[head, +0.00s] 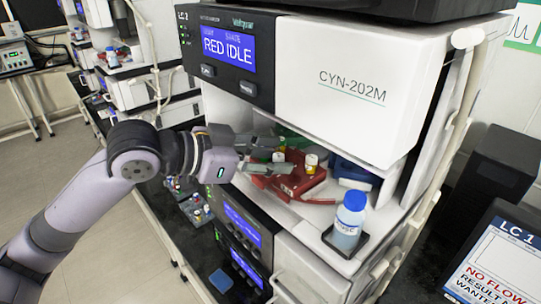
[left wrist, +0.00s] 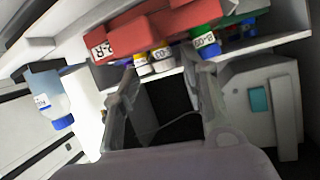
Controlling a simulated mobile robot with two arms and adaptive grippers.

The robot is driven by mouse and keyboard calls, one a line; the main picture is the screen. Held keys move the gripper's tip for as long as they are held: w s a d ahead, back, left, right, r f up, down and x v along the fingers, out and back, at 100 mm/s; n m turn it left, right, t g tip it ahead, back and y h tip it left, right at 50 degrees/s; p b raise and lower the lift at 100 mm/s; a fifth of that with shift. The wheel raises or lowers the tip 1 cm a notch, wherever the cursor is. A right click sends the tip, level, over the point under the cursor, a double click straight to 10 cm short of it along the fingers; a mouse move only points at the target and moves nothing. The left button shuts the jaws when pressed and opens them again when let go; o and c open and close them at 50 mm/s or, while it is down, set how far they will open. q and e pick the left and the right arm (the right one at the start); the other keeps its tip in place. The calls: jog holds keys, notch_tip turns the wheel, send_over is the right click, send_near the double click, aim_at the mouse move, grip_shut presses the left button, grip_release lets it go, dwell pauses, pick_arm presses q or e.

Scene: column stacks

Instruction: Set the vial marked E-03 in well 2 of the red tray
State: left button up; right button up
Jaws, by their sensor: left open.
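The red tray (head: 290,187) sits on the shelf of the analyser; its underside or side also shows in the left wrist view (left wrist: 172,22). A yellow-capped vial (head: 311,161) stands at the tray's right part. Another yellow cap (head: 278,157) shows close to my fingertips. My left gripper (head: 268,154) is open, its fingers reaching over the tray's left part. In the left wrist view, two small labelled vials (left wrist: 161,53) show beyond and between the open fingers; their marks are too small to read surely. My right gripper is out of view.
A blue-capped bottle (head: 348,218) stands on a black dish at the shelf's front right. A blue tray (head: 354,173) is right of the red one, and something green (head: 291,139) is behind. The white CYN-202M housing (head: 365,85) overhangs the shelf.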

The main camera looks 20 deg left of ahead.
pick_arm(q)
jog(key=v, duration=1.2)
